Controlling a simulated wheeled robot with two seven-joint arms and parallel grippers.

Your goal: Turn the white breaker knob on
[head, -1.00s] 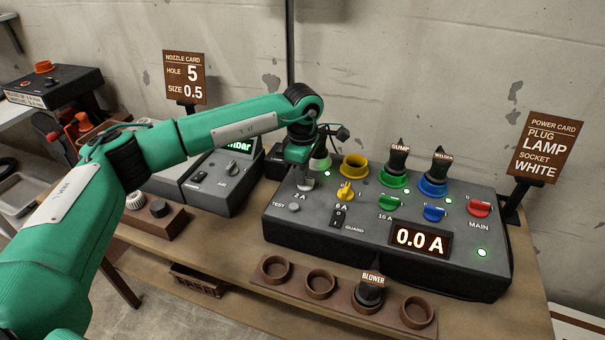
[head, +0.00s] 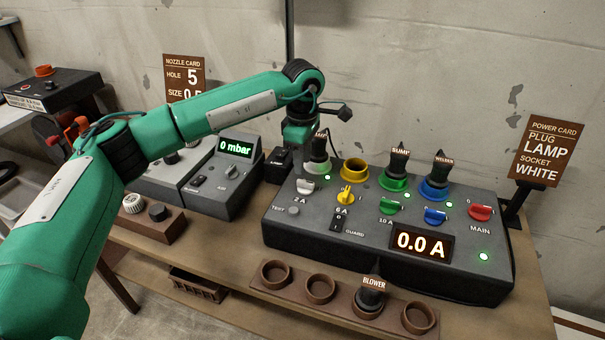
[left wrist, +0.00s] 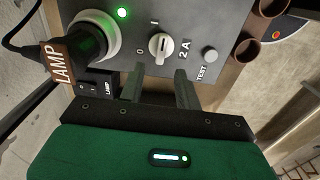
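The white breaker knob (head: 305,186) sits at the left of the grey panel, above the "2 A" label. In the left wrist view the white knob (left wrist: 160,47) has its handle running up-down, with "I" above it and "0" to its left. My left gripper (left wrist: 161,82) is open and empty, its two fingers apart and short of the knob, not touching it. In the head view the left gripper (head: 301,166) is just above and behind the knob. The LAMP plug (left wrist: 75,48) stands in the white socket beside it, with a green light lit. My right gripper is not in view.
Yellow (head: 346,196), green (head: 390,206), blue (head: 435,215) and red (head: 480,212) knobs line the panel. The display (head: 421,243) reads 0.0 A. SUMP and WELDER plugs stand behind. A holder (head: 340,309) with the BLOWER plug (head: 370,291) lies in front.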

